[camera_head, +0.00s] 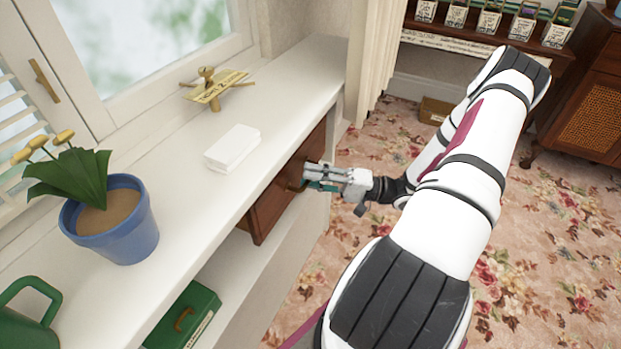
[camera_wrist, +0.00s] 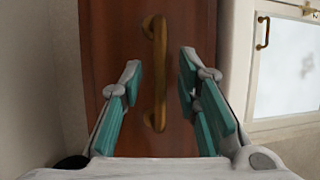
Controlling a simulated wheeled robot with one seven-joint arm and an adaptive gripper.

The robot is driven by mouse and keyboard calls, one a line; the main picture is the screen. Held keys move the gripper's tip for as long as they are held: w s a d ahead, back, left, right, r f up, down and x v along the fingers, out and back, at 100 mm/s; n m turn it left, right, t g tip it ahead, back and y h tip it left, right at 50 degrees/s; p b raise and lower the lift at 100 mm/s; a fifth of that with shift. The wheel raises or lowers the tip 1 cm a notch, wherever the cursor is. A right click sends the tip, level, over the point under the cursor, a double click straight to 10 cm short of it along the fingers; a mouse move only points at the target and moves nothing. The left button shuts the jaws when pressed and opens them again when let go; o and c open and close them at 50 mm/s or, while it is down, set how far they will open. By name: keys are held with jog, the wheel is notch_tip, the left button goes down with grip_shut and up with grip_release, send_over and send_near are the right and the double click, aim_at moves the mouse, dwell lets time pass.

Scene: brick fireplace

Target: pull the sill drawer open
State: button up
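The sill drawer (camera_head: 283,187) is a brown wooden drawer under the white window sill (camera_head: 290,105). Its front also fills the middle of the wrist view (camera_wrist: 185,25). In the head view its front looks flush with or only slightly out from the sill's edge; I cannot tell exactly. A brass bar handle (camera_wrist: 158,75) is on the drawer front. My gripper (camera_head: 308,178) is at the drawer front. In the wrist view my gripper (camera_wrist: 160,85) is open, with its teal-padded fingers on either side of the handle and visible gaps between them and it.
A green box (camera_head: 183,318) sits on the shelf below. Flowered carpet (camera_head: 390,240) lies open right of the sill.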

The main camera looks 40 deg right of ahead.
jog(key=shift+w+a, duration=0.25)
jog(key=shift+c, duration=0.6)
grip_shut()
jog(key=s+d+p, duration=0.1)
jog(key=s+d, duration=0.3)
jog(key=s, duration=0.9)
jog(key=shift+d, duration=0.4)
jog(key=shift+o, duration=0.6)
grip_release()
